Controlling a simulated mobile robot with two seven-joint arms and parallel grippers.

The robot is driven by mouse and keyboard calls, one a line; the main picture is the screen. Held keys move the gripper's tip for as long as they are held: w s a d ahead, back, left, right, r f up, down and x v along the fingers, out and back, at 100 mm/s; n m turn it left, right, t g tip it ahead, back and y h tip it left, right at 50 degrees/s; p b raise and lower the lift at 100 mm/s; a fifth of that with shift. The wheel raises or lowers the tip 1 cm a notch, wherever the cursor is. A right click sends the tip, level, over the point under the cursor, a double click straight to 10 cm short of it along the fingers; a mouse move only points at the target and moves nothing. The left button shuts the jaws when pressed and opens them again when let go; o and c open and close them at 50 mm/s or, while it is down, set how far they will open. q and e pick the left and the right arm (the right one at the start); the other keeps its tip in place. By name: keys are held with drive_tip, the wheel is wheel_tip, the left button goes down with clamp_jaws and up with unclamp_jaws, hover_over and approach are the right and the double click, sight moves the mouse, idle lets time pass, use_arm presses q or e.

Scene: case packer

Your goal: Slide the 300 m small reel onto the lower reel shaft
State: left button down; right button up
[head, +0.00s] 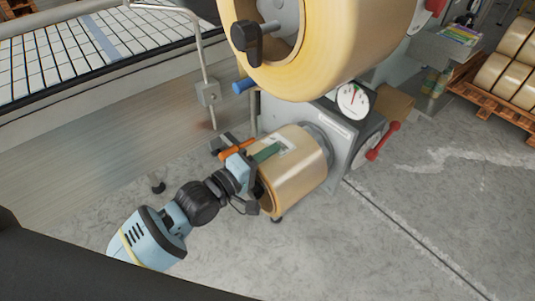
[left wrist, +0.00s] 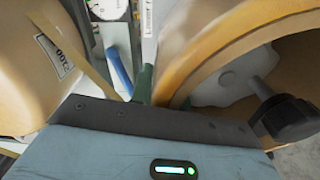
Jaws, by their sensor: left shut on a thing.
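The 300 m small reel (head: 300,175) is a tan tape roll with a pale label on top, low at the machine's front. In the left wrist view a tan roll with a printed label (left wrist: 40,60) fills the left side. My left gripper (head: 264,156) is shut on the small reel at its near end, with a green finger pad along its top. The reel's far end is close against a grey round flange (head: 319,138) on the machine. The lower reel shaft is hidden by the reel, so I cannot tell how far the reel is on it. My right gripper is not in view.
A large tape reel (head: 335,50) with a black knob (head: 250,38) hangs just above. It also shows in the left wrist view (left wrist: 225,45). A dial gauge (head: 352,98) and red lever (head: 382,140) are at right. A conveyor (head: 100,55) is at left.

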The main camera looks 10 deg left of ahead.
use_arm(q)
drive_tip(key=shift+r, duration=0.1)
idle(0.7)
drive_tip(key=c, duration=1.3)
unclamp_jaws()
drive_tip(key=shift+o, duration=0.2)
drive_tip(key=shift+s+f, duration=0.1)
drive_tip(key=shift+f, duration=0.35)
drive_tip(key=v, duration=0.7)
drive_tip(key=shift+s+a+r+b, duration=0.2)
drive_tip(key=shift+s+r+b, duration=0.05)
drive_tip(key=shift+b, duration=0.1)
